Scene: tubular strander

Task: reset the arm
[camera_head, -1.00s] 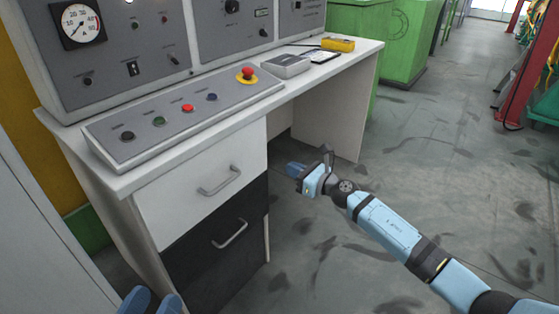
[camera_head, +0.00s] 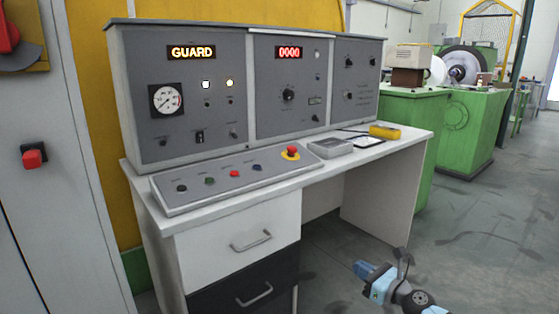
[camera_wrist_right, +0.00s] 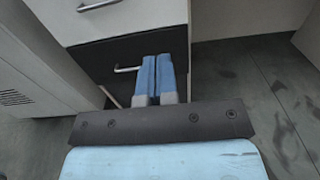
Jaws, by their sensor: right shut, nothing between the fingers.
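My right gripper (camera_head: 362,268) is in the lower right of the head view, in front of the desk's open knee space and right of the drawers. It is shut and empty. In the right wrist view its two blue fingers (camera_wrist_right: 158,78) lie side by side, seen against the dark lower drawer (camera_wrist_right: 110,58). The rest of my right arm runs out of the bottom of the head view. My left gripper is not in the head view now.
The control desk (camera_head: 225,215) has a sloped button panel with a red emergency button (camera_head: 292,151) and a lit GUARD display (camera_head: 191,52). A yellow device (camera_head: 384,132) lies at its right end. Green machines (camera_head: 465,130) stand behind. Grey floor (camera_head: 465,260) on the right is clear.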

